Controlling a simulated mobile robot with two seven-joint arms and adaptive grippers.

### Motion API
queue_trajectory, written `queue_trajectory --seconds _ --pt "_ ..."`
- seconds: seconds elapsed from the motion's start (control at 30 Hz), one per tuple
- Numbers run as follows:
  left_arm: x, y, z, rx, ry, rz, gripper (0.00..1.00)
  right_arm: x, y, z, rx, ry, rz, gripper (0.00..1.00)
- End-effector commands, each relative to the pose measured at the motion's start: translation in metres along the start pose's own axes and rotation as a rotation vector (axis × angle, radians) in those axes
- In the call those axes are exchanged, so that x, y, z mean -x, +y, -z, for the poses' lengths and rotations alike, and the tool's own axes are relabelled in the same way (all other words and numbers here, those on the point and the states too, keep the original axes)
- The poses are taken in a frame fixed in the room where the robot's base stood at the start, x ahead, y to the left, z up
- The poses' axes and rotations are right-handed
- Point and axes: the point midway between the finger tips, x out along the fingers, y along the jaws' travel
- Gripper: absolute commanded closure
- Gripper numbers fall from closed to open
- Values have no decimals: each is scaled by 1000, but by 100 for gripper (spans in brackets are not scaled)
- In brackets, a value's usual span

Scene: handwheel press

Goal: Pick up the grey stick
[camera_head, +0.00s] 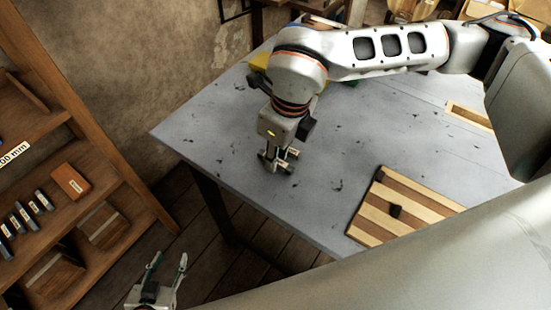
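Several small grey-and-dark bars (25,215) lie side by side on the wooden shelf at the left. I cannot tell if one of them is the grey stick; no other clear grey stick shows. My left gripper (168,262) is at the bottom left, below and to the right of the bars and apart from them. Its two fingers are spread, with nothing between them. My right gripper (279,162) points down at the grey table (330,140), near its left side. Its fingers are small and partly hidden, so I cannot tell if it holds something.
A brown block (70,181) sits beside the bars on the shelf (105,160). A striped wooden board (375,222) with a small dark piece (395,211) lies at the table's front edge. The middle of the table is mostly clear. Wooden floor (195,222) shows between shelf and table.

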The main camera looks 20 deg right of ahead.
Motion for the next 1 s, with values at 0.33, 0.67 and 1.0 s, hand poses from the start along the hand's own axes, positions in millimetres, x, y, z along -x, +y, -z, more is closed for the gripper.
queue_trajectory --seconds 0.33,0.67,1.0 --pt "-1 0 0 0 1 1 60 -1 0 0 0 0 0 98" --pt "-1 0 -3 0 -4 0 60 0 0 0 0 -1 0 98" --pt "-2 0 -5 0 -5 0 60 31 0 -6 0 -4 1 98"
